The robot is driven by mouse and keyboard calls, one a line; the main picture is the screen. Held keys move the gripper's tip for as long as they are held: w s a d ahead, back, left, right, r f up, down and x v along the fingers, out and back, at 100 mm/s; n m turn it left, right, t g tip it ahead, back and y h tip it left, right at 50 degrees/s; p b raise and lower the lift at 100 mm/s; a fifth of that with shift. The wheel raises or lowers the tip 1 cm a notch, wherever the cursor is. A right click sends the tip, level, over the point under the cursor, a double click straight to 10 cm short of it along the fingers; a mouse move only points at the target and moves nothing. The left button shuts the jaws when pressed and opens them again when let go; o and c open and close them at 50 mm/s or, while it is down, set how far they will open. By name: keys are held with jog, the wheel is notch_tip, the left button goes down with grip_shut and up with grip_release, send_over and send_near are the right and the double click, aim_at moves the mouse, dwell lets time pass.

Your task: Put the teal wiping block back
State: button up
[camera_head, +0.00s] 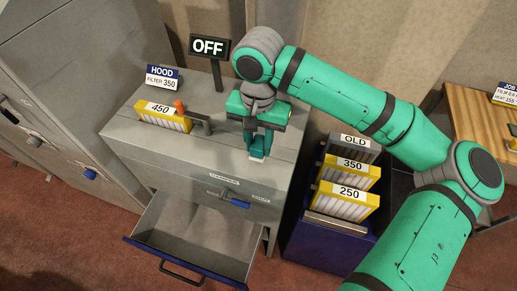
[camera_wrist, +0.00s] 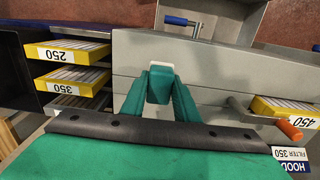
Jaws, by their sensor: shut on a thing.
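My gripper (camera_head: 258,150) points down over the right part of the grey cabinet's top (camera_head: 225,140), near its front edge. It is shut on a small block, teal with a pale lower part, taken as the teal wiping block (camera_head: 257,156). In the wrist view the block (camera_wrist: 160,84) sits between the two green fingers. I cannot tell whether the block touches the cabinet top. Below, the cabinet's drawer (camera_head: 130,240) is pulled out and its visible inside looks empty.
A yellow 450 filter (camera_head: 163,118) sits in the cabinet top beside an orange-tipped lever (camera_head: 180,107). An OFF sign (camera_head: 208,46) and a HOOD sign (camera_head: 162,77) stand behind. A dark blue bin (camera_head: 320,245) at the right holds OLD, 350 and 250 filters.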

aim_at(258, 150)
jog(key=f, duration=0.3)
jog(key=shift+w+d+f, duration=0.1)
jog(key=shift+w+f, duration=0.05)
jog(key=shift+w, duration=0.1)
jog(key=shift+f, duration=0.25)
jog(key=shift+f, duration=0.1)
jog(key=o, duration=0.9)
jog(key=shift+w, duration=0.1)
jog(key=shift+r, duration=0.35)
notch_tip(258, 150, up, 12)
jog(key=shift+f, duration=0.25)
